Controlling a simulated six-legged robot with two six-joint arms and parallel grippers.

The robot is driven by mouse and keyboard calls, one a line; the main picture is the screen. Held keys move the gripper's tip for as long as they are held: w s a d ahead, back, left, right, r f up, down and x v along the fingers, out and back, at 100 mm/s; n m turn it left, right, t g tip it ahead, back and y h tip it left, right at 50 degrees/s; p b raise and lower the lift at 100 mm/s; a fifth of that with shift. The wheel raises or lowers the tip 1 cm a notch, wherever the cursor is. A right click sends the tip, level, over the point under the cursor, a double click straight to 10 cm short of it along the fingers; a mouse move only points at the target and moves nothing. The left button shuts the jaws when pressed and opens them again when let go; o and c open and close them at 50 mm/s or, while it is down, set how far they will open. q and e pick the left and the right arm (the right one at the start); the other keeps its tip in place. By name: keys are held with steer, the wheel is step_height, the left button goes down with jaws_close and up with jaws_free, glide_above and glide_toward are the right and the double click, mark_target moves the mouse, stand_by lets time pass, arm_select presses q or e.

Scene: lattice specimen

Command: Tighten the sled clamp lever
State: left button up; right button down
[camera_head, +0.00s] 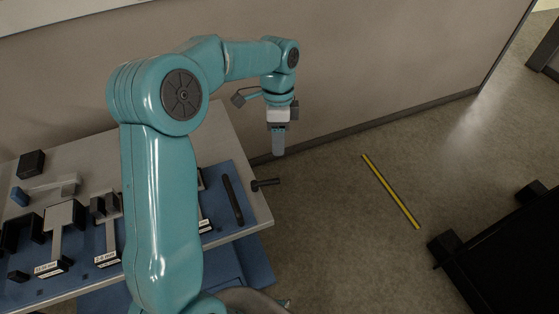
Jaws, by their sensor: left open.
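A small black lever with a knob (265,184) sticks out at the right edge of the table; it looks like the sled clamp lever, though the clamp it belongs to is hard to make out. My left gripper (278,152) points down, open and empty, and shows just above and right of the lever in the picture, apart from it. Its fingers appear nearly edge-on. A long black bar (232,199) lies on the blue mat (245,214) left of the lever. My left arm hides the middle of the table. My right gripper is out of view.
The table (228,145) stands along the wall. Several black and grey fixtures with white labels, such as a grey-topped one (64,215), stand on its left part. A yellow strip (390,190) lies on the open floor. A dark object (500,260) stands at lower right.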

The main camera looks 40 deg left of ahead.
mark_target(278, 179)
arm_select(q)
steer(key=f, duration=0.4)
steer(key=s+d+f, duration=0.1)
steer(key=f, duration=0.3)
steer(key=s+f, duration=0.1)
steer(key=f, duration=0.4)
steer(key=shift+s+d, duration=0.15)
steer(key=shift+d, duration=0.2)
steer(key=shift+f, duration=0.55)
steer(key=shift+d, duration=0.1)
